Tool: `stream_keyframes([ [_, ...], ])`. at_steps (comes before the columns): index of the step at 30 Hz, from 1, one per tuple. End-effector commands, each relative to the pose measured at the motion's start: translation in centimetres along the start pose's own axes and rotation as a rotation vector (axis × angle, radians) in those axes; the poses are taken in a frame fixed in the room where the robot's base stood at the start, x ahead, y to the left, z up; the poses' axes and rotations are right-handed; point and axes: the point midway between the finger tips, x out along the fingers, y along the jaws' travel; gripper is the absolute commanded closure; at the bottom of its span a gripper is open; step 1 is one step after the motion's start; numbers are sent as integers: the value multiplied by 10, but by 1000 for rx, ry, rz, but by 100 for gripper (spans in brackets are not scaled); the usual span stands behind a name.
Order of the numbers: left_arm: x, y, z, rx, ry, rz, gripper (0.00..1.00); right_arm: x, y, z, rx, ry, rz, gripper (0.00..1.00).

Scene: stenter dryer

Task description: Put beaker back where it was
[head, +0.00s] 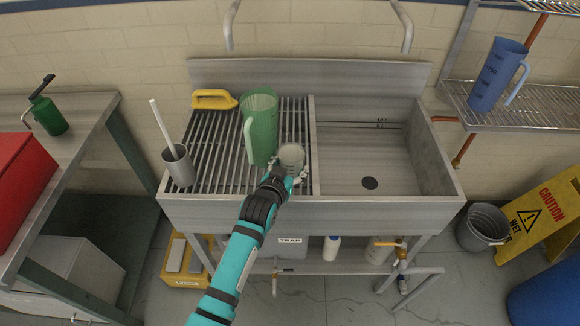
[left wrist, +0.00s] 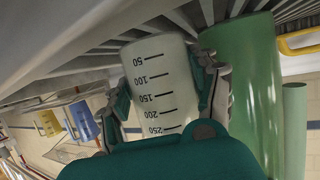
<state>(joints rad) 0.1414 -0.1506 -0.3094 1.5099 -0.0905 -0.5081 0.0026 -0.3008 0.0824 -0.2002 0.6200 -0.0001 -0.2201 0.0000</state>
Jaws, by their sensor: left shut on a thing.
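A clear, graduated beaker (head: 291,154) is over the right part of the slatted drainboard (head: 218,140), by the sink basin. In the left wrist view the beaker (left wrist: 155,75) shows black marks from 50 to 250. My left gripper (head: 287,170) is shut on it, one finger on each side. The beaker's end is close to the slats; I cannot tell whether it touches them. A tall green jug (head: 263,115) stands just left of the beaker, and it shows right beside my finger in the wrist view (left wrist: 250,70). My right gripper is not in view.
A grey cup with a white rod (head: 179,165) and a yellow-handled item (head: 213,99) are on the drainboard's left side. The sink basin (head: 345,170) to the right is empty. A blue jug (head: 497,75) stands on the wire shelf (head: 540,117) at right.

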Motion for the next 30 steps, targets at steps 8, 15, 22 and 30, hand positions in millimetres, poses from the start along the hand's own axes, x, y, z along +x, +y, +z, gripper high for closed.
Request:
stream_keyframes([
  [8, 1, 0, 2, 0, 0, 0, 30, 1, 0, 0, 1, 1, 0, 11],
  [15, 1, 0, 2, 0, 0, 0, 27, 1, -2, -1, 2, 2, -3, 11],
  [22, -12, 0, 1, 0, 0, 0, 27, 1, -4, -2, 3, 2, -4, 11],
  [30, -68, 0, 1, 1, 1, 0, 27, 3, -4, -2, 3, 3, -4, 11],
])
